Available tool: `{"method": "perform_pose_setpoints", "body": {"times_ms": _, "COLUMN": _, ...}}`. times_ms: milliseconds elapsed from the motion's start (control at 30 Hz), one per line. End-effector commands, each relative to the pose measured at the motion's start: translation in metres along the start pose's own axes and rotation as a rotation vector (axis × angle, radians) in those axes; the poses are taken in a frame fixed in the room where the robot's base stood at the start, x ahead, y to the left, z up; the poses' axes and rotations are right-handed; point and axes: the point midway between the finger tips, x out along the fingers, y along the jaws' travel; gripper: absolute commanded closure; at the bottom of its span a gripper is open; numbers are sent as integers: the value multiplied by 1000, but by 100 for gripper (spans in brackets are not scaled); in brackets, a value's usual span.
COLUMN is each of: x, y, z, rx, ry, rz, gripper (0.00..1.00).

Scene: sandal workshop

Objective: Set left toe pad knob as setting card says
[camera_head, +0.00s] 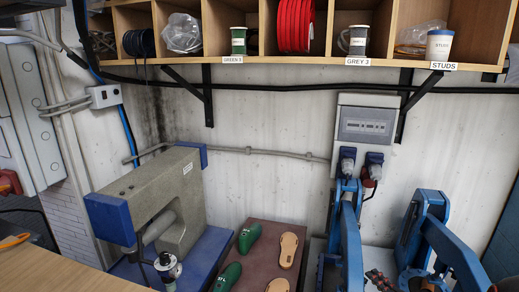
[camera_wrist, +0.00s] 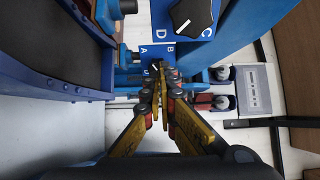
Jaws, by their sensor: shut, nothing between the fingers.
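In the wrist view my gripper (camera_wrist: 160,88) is shut and empty, its yellow fingers meeting at dark tips. The tips are over the lower edge of a small blue panel (camera_wrist: 136,64) marked A and B. Any knob on this panel is hidden by the fingertips. Just above it a black pointer knob (camera_wrist: 190,13) sits on a second blue panel (camera_wrist: 206,42) marked D and C. I cannot tell which panel is for the left toe pad. The blue press (camera_head: 436,213) stands at the right in the head view. No setting card can be made out.
A grey sewing machine (camera_head: 160,190) stands left. Green lasts (camera_head: 249,238) and tan soles (camera_head: 288,250) lie on a brown board (camera_head: 262,262). A wooden shelf (camera_head: 270,62) runs overhead.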

Motion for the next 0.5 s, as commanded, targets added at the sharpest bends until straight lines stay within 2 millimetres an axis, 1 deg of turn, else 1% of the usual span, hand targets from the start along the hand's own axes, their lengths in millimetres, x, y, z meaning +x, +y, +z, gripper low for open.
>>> {"method": "perform_pose_setpoints", "body": {"times_ms": 167, "x": 15, "y": -1, "z": 4, "rx": -3, "ry": -2, "rz": 0, "gripper": 100}}
{"method": "perform_pose_setpoints", "body": {"times_ms": 367, "x": 39, "y": -2, "z": 11, "rx": -1, "ry": -2, "rz": -1, "gripper": 100}}
{"method": "perform_pose_setpoints", "body": {"times_ms": 500, "x": 53, "y": 3, "z": 14, "rx": -3, "ry": -1, "rz": -1, "gripper": 100}}
